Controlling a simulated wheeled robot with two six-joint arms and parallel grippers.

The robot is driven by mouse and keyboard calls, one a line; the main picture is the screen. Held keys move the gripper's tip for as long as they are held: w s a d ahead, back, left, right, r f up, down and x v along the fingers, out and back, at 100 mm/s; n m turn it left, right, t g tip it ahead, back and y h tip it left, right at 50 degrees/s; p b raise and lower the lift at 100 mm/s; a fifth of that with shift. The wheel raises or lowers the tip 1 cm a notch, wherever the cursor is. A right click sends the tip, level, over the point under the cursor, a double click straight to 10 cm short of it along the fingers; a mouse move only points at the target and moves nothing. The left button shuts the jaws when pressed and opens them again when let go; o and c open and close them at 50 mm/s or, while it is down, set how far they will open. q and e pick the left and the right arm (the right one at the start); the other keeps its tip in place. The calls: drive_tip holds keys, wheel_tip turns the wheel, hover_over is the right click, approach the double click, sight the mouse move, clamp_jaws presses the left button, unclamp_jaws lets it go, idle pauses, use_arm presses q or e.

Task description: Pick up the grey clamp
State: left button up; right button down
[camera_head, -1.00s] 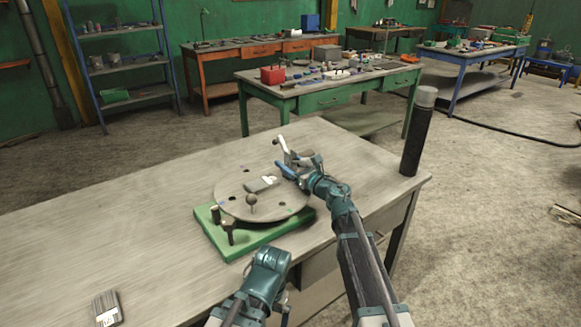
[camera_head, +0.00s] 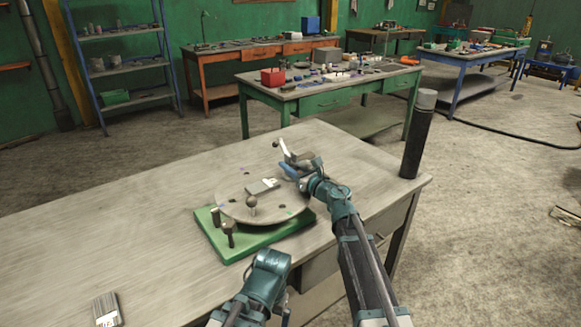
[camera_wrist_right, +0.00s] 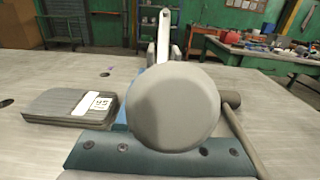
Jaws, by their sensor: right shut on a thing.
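The grey clamp (camera_head: 301,159) is at my right gripper (camera_head: 292,167), by the far right rim of the round grey turntable (camera_head: 235,203). Its pale lever (camera_head: 286,150) points up and to the left. In the right wrist view a large rounded grey end of it (camera_wrist_right: 172,105) fills the middle and hides much of the jaws; the lever (camera_wrist_right: 163,35) rises behind. My right gripper is shut on the clamp. Whether the clamp touches the turntable cannot be told. My left arm bends low in front of the green base; its fingers are not seen.
A dark upright cylinder (camera_head: 417,140) stands at the right corner. A brush (camera_head: 107,310) lies front left.

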sight(294, 156)
drive_tip(key=shift+r+p, duration=0.55)
drive_tip(key=shift+r, duration=0.1)
wheel_tip(294, 156, up, 3)
drive_tip(key=p, duration=0.2)
drive_tip(key=shift+f+p, duration=0.1)
drive_tip(key=shift+p, duration=0.3)
drive_tip(key=s+a+v, duration=0.1)
drive_tip(key=a+v, duration=0.1)
drive_tip(key=v, duration=1.3)
drive_tip(key=shift+s+r+p, duration=0.4)
drive_tip(key=shift+s+r, duration=0.05)
drive_tip(key=shift+s, duration=0.2)
drive_tip(key=shift+d, duration=0.15)
